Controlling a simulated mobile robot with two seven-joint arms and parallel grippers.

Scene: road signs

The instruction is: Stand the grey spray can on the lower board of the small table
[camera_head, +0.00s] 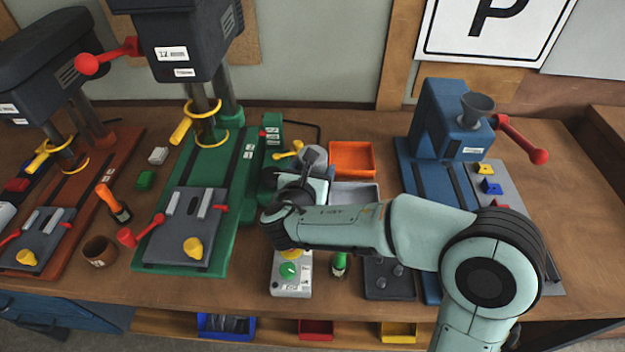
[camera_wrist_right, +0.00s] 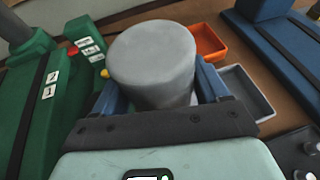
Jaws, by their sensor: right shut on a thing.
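The grey spray can (camera_wrist_right: 153,62) fills the middle of the right wrist view, its rounded end toward the camera. My right gripper (camera_wrist_right: 155,95) is shut on it, with blue fingers on both sides. In the head view, my right gripper (camera_head: 304,176) is over the workbench, and part of the grey can (camera_head: 313,155) shows just beyond it. The rest of the can is hidden by my arm. My left gripper is not in view. I cannot identify the small table or its lower board for certain.
The wooden workbench (camera_head: 370,295) carries a green drill press (camera_head: 190,45), a blue machine (camera_head: 445,120), an orange tray (camera_head: 352,159) and a grey tray (camera_head: 355,193). A control box (camera_head: 291,274) is near the front. A low shelf (camera_head: 270,326) holds blue, red and yellow bins.

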